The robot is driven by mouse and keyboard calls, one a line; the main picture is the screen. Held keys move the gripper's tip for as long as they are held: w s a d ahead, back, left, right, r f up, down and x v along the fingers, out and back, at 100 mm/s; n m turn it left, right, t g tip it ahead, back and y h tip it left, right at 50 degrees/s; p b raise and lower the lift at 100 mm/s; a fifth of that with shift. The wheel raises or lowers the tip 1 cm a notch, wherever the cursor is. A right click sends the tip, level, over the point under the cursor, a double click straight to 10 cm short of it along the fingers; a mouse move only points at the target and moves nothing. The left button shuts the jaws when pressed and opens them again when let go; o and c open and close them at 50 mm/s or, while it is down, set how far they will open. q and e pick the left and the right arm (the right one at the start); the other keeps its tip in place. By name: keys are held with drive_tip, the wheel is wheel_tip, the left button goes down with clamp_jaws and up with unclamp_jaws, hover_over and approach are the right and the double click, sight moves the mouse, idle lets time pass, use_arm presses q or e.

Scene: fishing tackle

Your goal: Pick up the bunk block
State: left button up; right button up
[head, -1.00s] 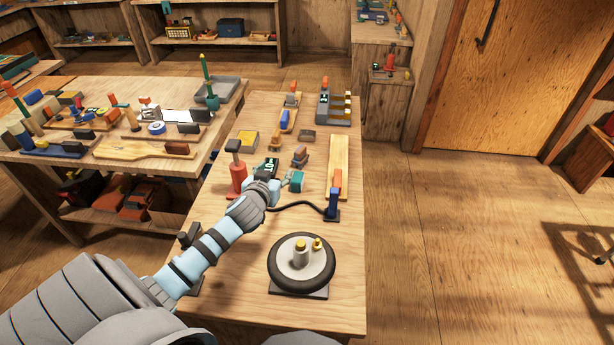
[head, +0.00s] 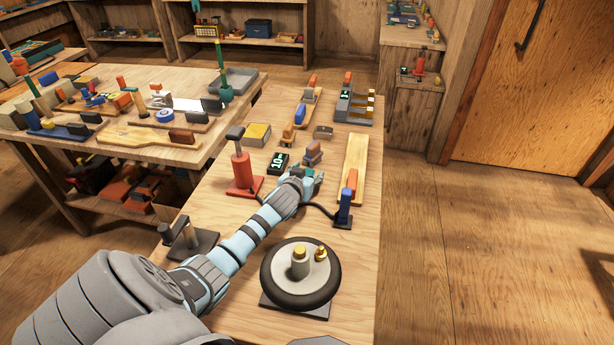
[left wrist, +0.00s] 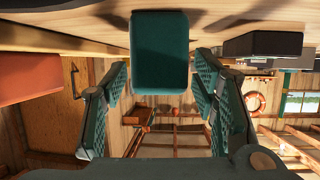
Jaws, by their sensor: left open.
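The bunk block appears to be the dark green rectangular block (left wrist: 160,52) in the left wrist view. It sits at the upper middle, between and beyond the fingertips, and I see no contact with either finger. My left gripper (left wrist: 160,95) is open, with one green-padded finger on each side of the block. In the head view my left gripper (head: 311,178) is low over the middle of the workbench. There I cannot tell the block apart from the green fingers. My right gripper is out of view.
A black digital gauge (head: 279,162) and a red pump (head: 243,172) stand left of the gripper. A blue upright piece (head: 344,207) and a long wooden board (head: 355,160) are to its right. A round black-rimmed wheel (head: 300,272) lies nearer. Bare bench shows between them.

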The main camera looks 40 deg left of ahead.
use_arm(q)
clamp_jaws()
drive_tip(key=shift+r, duration=0.1)
